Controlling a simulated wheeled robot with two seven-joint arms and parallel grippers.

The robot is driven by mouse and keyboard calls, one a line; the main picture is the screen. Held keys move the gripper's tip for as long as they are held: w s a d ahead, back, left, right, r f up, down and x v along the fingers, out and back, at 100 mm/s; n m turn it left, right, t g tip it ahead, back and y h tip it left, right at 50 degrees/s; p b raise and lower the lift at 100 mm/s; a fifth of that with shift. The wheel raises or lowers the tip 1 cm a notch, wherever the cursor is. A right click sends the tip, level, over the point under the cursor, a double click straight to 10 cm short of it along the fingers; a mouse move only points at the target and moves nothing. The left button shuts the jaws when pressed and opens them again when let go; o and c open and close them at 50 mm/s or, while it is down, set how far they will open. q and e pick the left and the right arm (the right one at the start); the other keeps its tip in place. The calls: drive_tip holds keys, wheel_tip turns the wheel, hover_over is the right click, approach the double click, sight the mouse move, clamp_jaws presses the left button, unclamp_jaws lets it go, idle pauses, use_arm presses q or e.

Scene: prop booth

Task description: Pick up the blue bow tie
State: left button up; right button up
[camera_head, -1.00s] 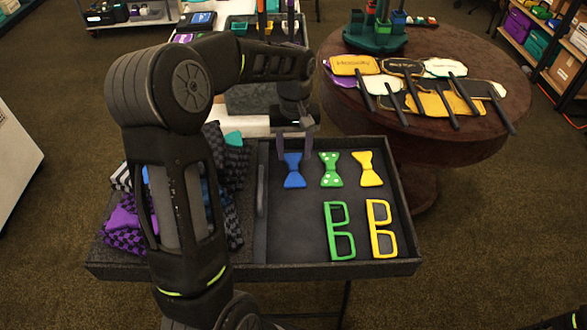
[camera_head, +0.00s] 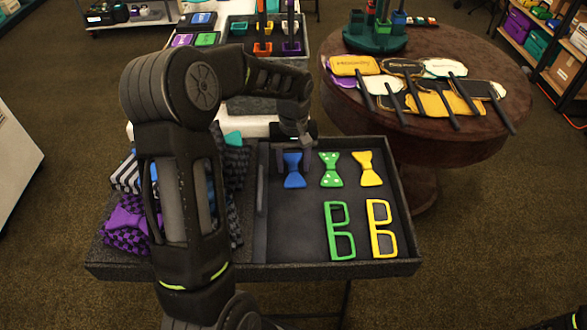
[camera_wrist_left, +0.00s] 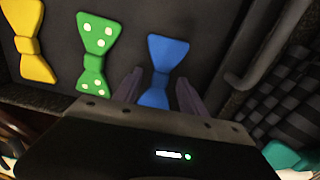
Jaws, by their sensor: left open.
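The blue bow tie (camera_head: 293,170) lies in the dark tray (camera_head: 408,215), at the left of a row of three bow ties. It also shows in the left wrist view (camera_wrist_left: 167,62), where its near end runs in between the fingers. My left gripper (camera_head: 294,163) is over the bow tie's far end. In the wrist view the gripper (camera_wrist_left: 160,90) is open, with one finger on each side of the bow tie. I cannot tell whether the fingers touch it. My right gripper is not in view.
A green dotted bow tie (camera_head: 331,169) and a yellow one (camera_head: 368,169) lie to the right. Green glasses (camera_head: 339,231) and yellow glasses (camera_head: 381,229) lie nearer. Folded patterned cloths (camera_head: 127,222) are left of a divider (camera_head: 262,185). A round table (camera_head: 440,148) stands behind.

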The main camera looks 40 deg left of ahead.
use_arm(q)
drive_tip(key=shift+c, duration=0.3)
clamp_jaws()
idle(0.3)
